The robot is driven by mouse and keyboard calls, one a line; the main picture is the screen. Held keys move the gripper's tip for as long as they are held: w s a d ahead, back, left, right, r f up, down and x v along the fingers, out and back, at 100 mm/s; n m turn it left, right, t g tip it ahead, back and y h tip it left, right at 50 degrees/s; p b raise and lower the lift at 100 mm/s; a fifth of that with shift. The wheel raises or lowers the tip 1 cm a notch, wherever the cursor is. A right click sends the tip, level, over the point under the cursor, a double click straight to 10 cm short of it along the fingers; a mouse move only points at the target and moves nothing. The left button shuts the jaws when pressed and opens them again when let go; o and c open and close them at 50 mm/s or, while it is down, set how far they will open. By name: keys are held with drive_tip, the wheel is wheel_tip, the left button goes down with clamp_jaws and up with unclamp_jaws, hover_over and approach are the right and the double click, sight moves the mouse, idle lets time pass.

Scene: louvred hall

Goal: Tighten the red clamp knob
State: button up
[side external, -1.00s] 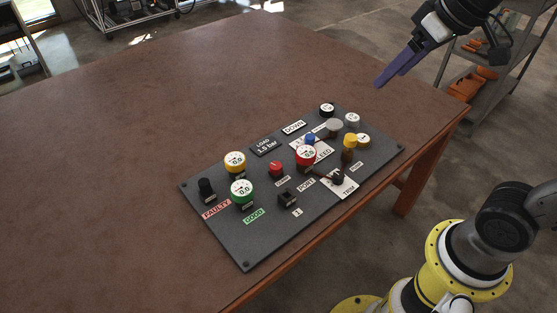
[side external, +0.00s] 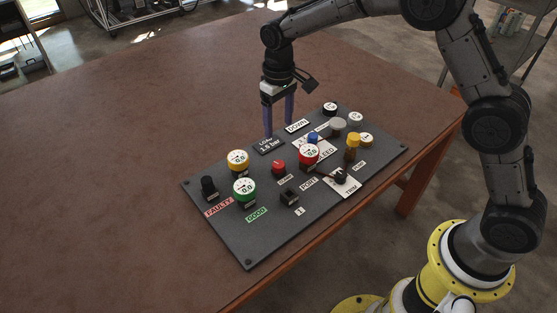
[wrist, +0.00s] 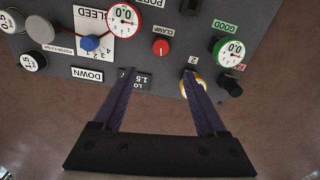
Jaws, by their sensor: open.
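The red clamp knob (side external: 278,168) stands on the dark control panel (side external: 243,251), left of the red-rimmed gauge, with a CLAMP label beside it. In the wrist view the red knob (wrist: 160,47) is beyond the fingertips, roughly midway between their lines, its pale pointer mark visible. My gripper (side external: 280,136) is open and points down, above the panel's far edge near the LOAD plate. In the wrist view its two purple fingers (wrist: 158,82) are spread apart with nothing between them. The gripper is apart from the knob.
The red-rimmed gauge (side external: 308,154), yellow gauge (side external: 237,160) and green gauge (side external: 243,188) stand close around the knob. A black FAULTY knob (side external: 208,186), a black switch (side external: 289,198) and a yellow knob (side external: 352,143) also rise from the panel. The brown table (side external: 120,170) is clear to the left.

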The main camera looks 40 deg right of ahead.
sight(279, 164)
wheel_tip(279, 164, down, 14)
drive_tip(key=shift+r, duration=0.1)
idle(0.5)
clamp_jaws()
